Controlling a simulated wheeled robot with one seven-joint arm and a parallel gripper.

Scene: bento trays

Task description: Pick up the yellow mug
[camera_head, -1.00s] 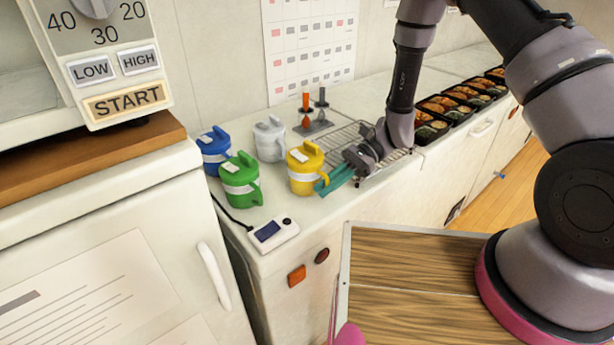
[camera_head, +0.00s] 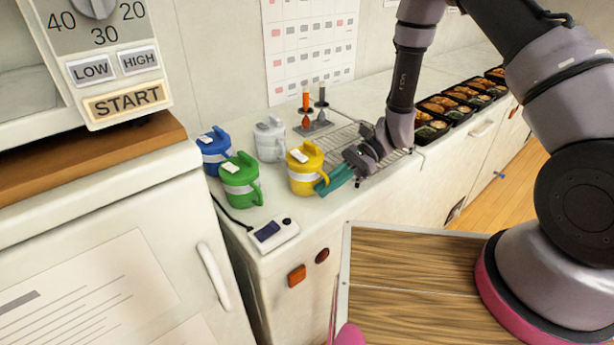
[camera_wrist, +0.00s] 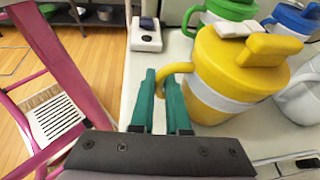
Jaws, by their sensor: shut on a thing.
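The yellow mug (camera_head: 304,170), with a yellow lid and a white band, stands upright on the white counter (camera_head: 345,197). My gripper (camera_head: 327,186) reaches it from the right with teal fingers at its handle. In the wrist view the yellow mug (camera_wrist: 240,70) fills the upper right. Its handle, on the left side, runs between the fingertips of my gripper (camera_wrist: 165,80). The fingers are shut on the handle, and the mug's base appears to rest on the counter.
A green mug (camera_head: 240,183), a blue mug (camera_head: 214,152) and a white mug (camera_head: 269,142) stand close by to the left and behind. A small device with a screen (camera_head: 272,234) lies at the front edge. A wire rack (camera_head: 345,145) and food trays (camera_head: 440,115) lie to the right.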

